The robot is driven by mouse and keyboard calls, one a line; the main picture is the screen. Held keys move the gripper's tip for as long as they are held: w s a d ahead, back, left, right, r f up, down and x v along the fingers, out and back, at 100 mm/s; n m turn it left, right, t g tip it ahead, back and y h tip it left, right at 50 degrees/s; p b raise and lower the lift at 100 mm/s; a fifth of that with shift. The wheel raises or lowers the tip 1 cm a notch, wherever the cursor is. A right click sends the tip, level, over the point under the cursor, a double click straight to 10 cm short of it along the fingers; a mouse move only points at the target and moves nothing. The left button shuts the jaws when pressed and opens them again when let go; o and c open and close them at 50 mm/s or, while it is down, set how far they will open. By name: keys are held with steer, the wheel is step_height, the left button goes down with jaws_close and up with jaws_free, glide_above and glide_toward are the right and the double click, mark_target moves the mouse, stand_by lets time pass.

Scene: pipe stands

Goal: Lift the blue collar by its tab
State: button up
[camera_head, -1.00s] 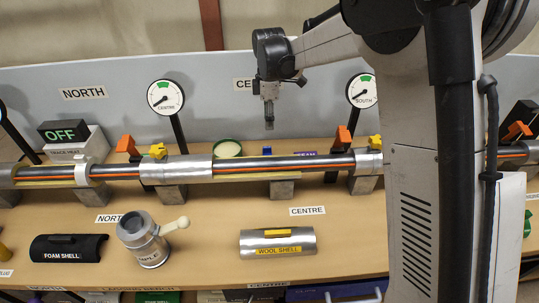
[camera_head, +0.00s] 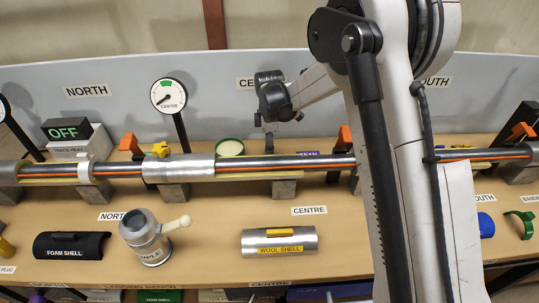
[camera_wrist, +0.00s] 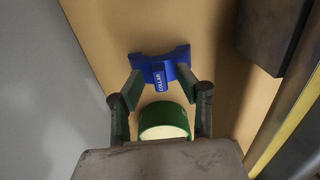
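The blue collar (camera_wrist: 179,55) lies on the wooden bench in the wrist view, with its upright-looking tab (camera_wrist: 159,80) lettered COLLAR facing the camera. My gripper (camera_wrist: 160,76) is open, with one fingertip on either side of the tab and a gap to it on both sides. I cannot tell whether the fingertips are down at the tab's height. In the head view my gripper (camera_head: 269,146) is low, just behind the pipe, and hides the collar there.
A green round container with a cream top (camera_wrist: 163,131) stands close beside the fingers; it also shows in the head view (camera_head: 230,148). The long pipe (camera_head: 255,165) runs in front of my gripper on stands. A grey back panel (camera_head: 225,110) rises behind.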

steer(key=shift+f, duration=0.3)
jaws_close()
